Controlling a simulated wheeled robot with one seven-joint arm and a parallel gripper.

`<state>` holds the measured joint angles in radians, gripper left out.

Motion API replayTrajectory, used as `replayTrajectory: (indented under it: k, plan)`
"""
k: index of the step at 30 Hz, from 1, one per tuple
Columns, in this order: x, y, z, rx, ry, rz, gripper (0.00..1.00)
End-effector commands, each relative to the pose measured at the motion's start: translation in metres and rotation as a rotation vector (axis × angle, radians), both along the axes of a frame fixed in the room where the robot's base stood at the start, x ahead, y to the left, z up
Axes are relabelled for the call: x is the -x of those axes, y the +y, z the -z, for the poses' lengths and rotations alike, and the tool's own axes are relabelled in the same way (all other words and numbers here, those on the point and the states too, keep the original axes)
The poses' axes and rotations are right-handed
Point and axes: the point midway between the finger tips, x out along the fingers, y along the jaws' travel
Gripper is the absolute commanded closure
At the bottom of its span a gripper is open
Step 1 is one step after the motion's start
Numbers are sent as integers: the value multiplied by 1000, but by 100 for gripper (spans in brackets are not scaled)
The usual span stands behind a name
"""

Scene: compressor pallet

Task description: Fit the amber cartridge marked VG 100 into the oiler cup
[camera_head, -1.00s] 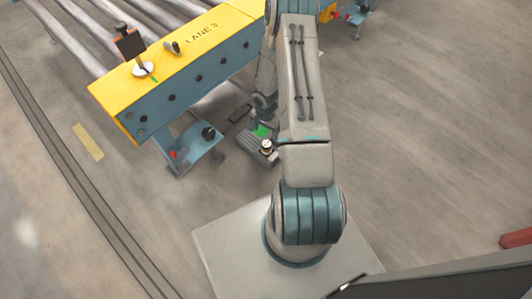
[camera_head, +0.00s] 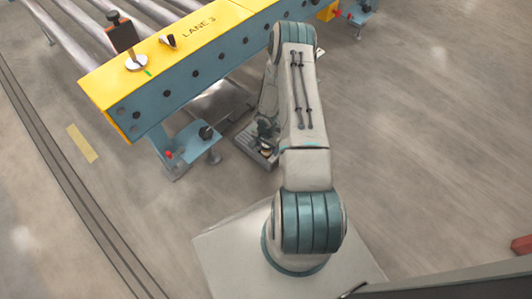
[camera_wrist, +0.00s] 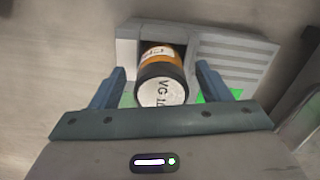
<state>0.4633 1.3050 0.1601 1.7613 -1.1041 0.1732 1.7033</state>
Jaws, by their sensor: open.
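The amber cartridge (camera_wrist: 162,74) stands in a grey holder (camera_wrist: 235,55). Its pale end cap faces my wrist camera and reads VG with further characters cut off; a white label shows on its amber side. My gripper (camera_wrist: 160,88) is open, one finger on each side of the cartridge; I cannot tell whether either finger touches it. In the head view the holder (camera_head: 244,142) lies on the floor below the conveyor's end, and my arm hides much of it and the gripper. I cannot make out the oiler cup.
The conveyor's yellow and blue end beam (camera_head: 190,70), marked LANE 3, stands left of my arm. A dark upright piece (camera_head: 122,35) on a white disc stands on it. A blue foot bracket (camera_head: 185,148) is left of the holder. Open floor lies to the right.

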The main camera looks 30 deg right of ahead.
Motion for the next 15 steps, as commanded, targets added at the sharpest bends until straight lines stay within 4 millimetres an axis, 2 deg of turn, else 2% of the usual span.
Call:
replayTrajectory:
  k: [2, 8, 9, 14, 15]
  plan:
    - [0, 0, 5, 0, 0, 1, 30]
    - [0, 0, 5, 0, 0, 0, 30]
    - [0, 0, 5, 0, 0, 0, 36]
    - [0, 0, 5, 0, 0, 0, 80]
    - [0, 0, 5, 0, 0, 0, 83]
